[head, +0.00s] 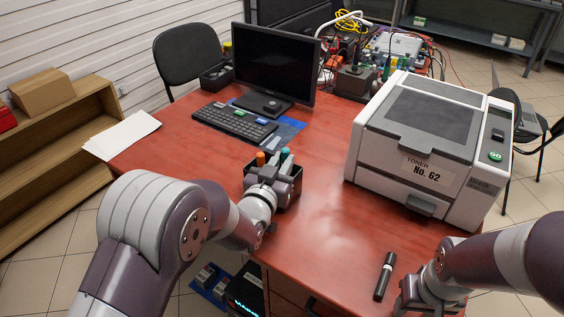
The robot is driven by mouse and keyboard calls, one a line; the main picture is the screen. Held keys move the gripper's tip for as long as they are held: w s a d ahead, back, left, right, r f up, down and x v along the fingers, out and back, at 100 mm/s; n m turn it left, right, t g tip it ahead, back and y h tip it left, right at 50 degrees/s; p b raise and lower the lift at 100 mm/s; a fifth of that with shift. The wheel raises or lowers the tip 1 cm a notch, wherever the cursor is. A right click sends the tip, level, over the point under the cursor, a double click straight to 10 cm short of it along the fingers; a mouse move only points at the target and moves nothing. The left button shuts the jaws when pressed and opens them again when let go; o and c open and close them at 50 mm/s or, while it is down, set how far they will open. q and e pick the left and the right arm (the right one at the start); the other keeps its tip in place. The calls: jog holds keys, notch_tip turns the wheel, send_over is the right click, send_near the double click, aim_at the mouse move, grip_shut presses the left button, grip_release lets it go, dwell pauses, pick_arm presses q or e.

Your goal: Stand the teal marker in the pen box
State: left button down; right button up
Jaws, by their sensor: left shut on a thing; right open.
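The pen box (294,193) is a small dark open box near the left-front part of the red desk. My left gripper (272,174) is over it and hides much of its opening. The teal marker (285,154) shows its teal top end just beyond the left gripper's fingers, roughly upright. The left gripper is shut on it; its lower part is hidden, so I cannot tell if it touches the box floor. An orange-topped marker (261,158) stands at the box's left side. My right gripper (418,300) is open at the desk's front right.
A thick black marker (384,277) lies on the desk left of my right gripper. A large printer (420,145) fills the right side. A keyboard (235,122) and monitor (276,65) stand behind the box. The desk's middle is clear.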

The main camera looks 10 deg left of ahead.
jog(key=shift+f, duration=0.4)
pick_arm(q)
jog(key=shift+f, duration=0.4)
jog(key=c, duration=1)
grip_release()
jog(key=shift+o, duration=0.2)
pick_arm(e)
notch_tip(320, 180, up, 6)
jog(key=p, duration=0.6)
jog(key=shift+r, duration=0.2)
pick_arm(q)
notch_tip(320, 180, up, 9)
